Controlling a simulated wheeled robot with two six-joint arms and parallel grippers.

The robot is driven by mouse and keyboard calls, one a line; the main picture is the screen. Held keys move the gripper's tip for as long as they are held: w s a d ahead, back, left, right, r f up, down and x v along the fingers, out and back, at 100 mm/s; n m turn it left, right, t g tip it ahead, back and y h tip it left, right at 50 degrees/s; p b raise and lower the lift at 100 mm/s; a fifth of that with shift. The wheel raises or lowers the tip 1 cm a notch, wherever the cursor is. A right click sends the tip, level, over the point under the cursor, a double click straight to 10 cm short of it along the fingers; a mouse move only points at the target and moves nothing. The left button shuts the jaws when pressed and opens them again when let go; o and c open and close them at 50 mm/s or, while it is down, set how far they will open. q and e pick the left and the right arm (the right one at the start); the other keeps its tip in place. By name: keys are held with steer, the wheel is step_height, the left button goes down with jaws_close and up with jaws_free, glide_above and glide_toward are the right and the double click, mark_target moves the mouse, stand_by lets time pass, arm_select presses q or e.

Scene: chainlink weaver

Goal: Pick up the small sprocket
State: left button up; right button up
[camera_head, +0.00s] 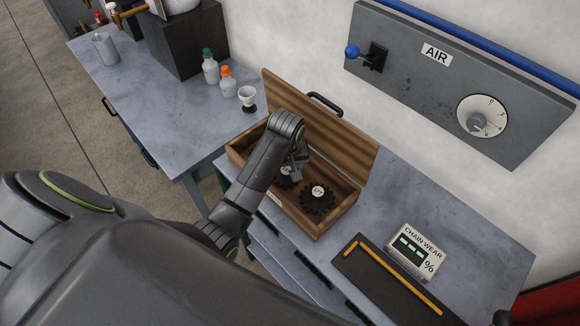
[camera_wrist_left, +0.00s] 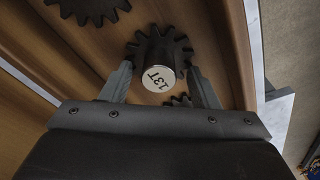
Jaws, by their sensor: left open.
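The small sprocket, dark with a pale hub face marked 13T, lies in the wooden box; it shows in the left wrist view (camera_wrist_left: 157,80) and is partly hidden by my left gripper in the head view (camera_head: 286,172). My left gripper (camera_head: 297,169) reaches down into the box. In the left wrist view its two open fingers stand on either side of the hub. I cannot tell whether they touch it. A larger dark sprocket (camera_head: 318,198) lies to the right in the box; part of a dark sprocket (camera_wrist_left: 90,8) shows at the wrist view's upper left. My right gripper is not in view.
The wooden box (camera_head: 308,223) has its lid (camera_head: 330,130) raised at the back. A chain wear gauge display (camera_head: 416,251) and a dark tray (camera_head: 385,285) with a yellow tool (camera_head: 400,278) lie to the right.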

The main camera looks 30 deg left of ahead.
arm_select(q)
steer(key=shift+w+f, duration=0.15)
steer(key=shift+f, duration=0.15)
steer(key=shift+d, duration=0.15)
steer(key=shift+s+d+r, duration=0.1)
steer(key=shift+s+r, duration=0.05)
steer(key=shift+s, duration=0.05)
steer(key=shift+s+r, duration=0.1)
steer(key=shift+s, duration=0.05)
steer(key=shift+c, duration=0.7)
steer(key=c, duration=0.9)
jaws_close()
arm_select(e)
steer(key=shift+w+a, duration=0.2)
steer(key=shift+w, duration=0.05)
